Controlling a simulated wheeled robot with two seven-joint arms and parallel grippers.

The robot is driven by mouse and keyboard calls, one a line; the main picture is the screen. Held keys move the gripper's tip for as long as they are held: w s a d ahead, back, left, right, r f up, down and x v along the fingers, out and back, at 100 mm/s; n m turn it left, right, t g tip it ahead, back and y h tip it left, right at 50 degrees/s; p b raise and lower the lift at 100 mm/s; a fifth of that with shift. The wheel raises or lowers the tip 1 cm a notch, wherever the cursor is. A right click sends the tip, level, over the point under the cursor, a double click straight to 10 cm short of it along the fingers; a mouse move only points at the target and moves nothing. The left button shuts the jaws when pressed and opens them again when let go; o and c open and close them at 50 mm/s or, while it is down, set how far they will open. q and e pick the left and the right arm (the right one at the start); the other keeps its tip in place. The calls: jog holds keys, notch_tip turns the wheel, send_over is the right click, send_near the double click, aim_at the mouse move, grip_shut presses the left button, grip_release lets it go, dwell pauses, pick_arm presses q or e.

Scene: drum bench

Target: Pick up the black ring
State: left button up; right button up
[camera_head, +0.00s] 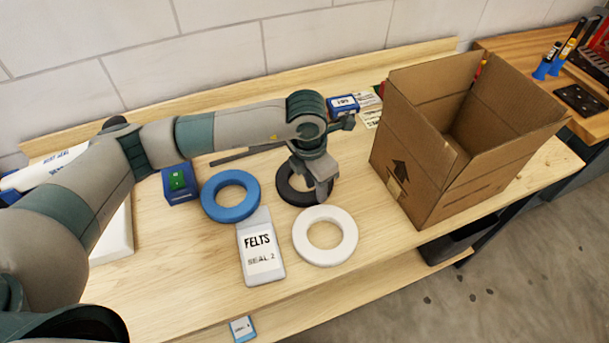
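The black ring (285,187) lies on the wooden bench between a blue ring and a white ring. My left arm reaches in from the left, and its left gripper (322,193) points down at the right side of the black ring. The gripper and wrist hide the ring's upper right part. The fingertips overlap the ring's rim in the picture; I cannot tell whether they are closed on it. My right gripper is not in view.
The blue ring (230,196) is left of the black ring, and the white ring (325,236) is in front. A FELTS packet (261,256) lies at front left. An open cardboard box (432,185) stands right.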

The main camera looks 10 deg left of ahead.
pick_arm(q)
jog(key=shift+w+d+f, duration=0.1)
jog(key=shift+f, duration=0.95)
jog(key=c, duration=0.7)
